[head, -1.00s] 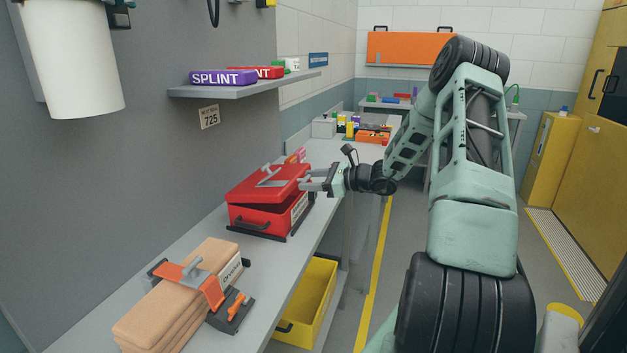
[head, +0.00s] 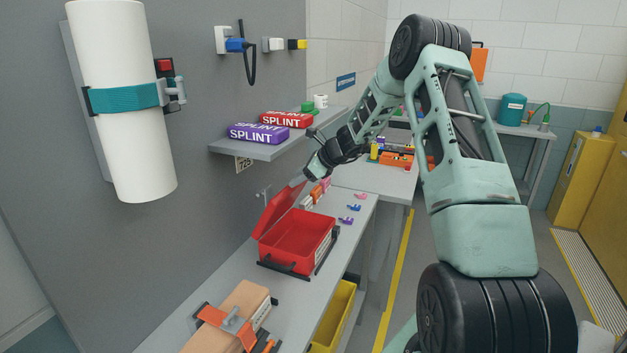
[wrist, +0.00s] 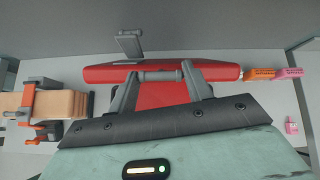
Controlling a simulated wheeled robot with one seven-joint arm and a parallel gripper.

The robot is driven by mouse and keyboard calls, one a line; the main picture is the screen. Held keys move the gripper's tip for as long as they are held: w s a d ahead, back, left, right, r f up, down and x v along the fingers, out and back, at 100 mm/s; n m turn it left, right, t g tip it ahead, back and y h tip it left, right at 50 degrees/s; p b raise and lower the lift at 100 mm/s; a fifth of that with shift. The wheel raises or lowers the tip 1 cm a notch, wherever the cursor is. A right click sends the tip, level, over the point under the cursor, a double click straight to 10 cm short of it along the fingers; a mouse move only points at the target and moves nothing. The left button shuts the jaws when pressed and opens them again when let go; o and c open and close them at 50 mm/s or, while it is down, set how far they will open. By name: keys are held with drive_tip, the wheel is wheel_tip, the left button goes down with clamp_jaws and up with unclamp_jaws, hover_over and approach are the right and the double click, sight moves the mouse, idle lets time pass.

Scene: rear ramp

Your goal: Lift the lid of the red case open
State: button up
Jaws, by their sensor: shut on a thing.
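The red case (head: 297,238) stands on the grey bench in the head view, with its red interior showing. Its lid (head: 279,209) is raised and leans back toward the grey wall panel. My gripper (head: 298,181) is at the lid's upper edge, partly hidden by my wrist. In the wrist view, my gripper (wrist: 162,74) is shut at the near edge of the lid (wrist: 105,73), where a grey bar lies between the fingers. The case body (wrist: 160,97) shows red below and between the fingers.
A shelf (head: 275,146) with splint boxes (head: 257,134) juts out above the bench. A white cylinder (head: 122,100) hangs on the wall panel. A strapped tan stack (head: 240,305) lies in front of the case. Small coloured items (head: 354,208) lie to its right.

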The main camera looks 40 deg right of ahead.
drive_tip(key=shift+w+a+r+p, duration=0.15)
drive_tip(key=shift+w+a+r, duration=0.15)
drive_tip(key=shift+w, duration=0.35)
drive_tip(key=shift+w+a+r+p, duration=0.15)
drive_tip(key=shift+w+a+r, duration=0.15)
drive_tip(key=shift+w, duration=0.35)
drive_tip(key=shift+w+a+r+p, duration=0.2)
drive_tip(key=shift+w+r, duration=0.1)
drive_tip(key=shift+w, duration=0.35)
drive_tip(key=o, duration=1.3)
drive_tip(key=shift+o, duration=0.2)
drive_tip(key=shift+f, duration=0.1)
drive_tip(key=shift+s, duration=0.15)
drive_tip(key=shift+s+d+r, duration=0.2)
drive_tip(key=b+v, duration=0.5)
drive_tip(key=v, duration=1.1)
drive_tip(key=shift+s, duration=0.3)
drive_tip(key=shift+r, duration=0.15)
